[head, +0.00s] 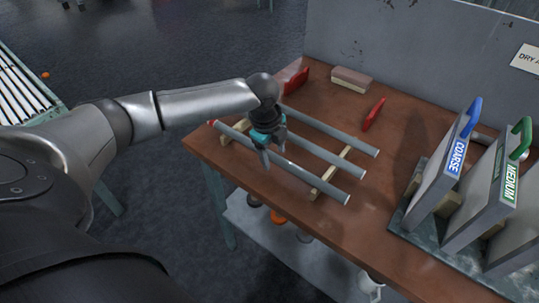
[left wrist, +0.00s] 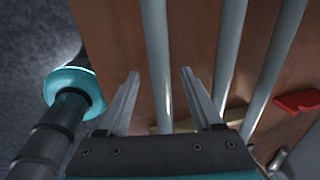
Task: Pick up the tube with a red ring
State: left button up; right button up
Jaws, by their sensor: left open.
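The tube with a red ring (head: 318,184) is the nearest of three grey tubes lying side by side on wooden strips on the brown table. Its red ring shows at its left end in the head view. My left gripper (head: 275,158) is open and points down over this tube's middle. In the left wrist view, the outermost tube (left wrist: 158,60) runs between the open fingers (left wrist: 160,73). The red ring is not visible there. I cannot tell whether the fingers touch the tube. My right gripper is not in view.
The middle tube (head: 318,151) and far tube (head: 335,132) lie close behind. A red-handled tool (head: 374,114) and a brown block (head: 351,79) lie farther back. Upright boards labelled COARSE (head: 446,168) and MEDIUM (head: 492,190) stand at right. The table front between them is clear.

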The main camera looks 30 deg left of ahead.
pick_arm(q)
grip_shut()
dwell(0.3)
jog(key=shift+r, duration=0.1)
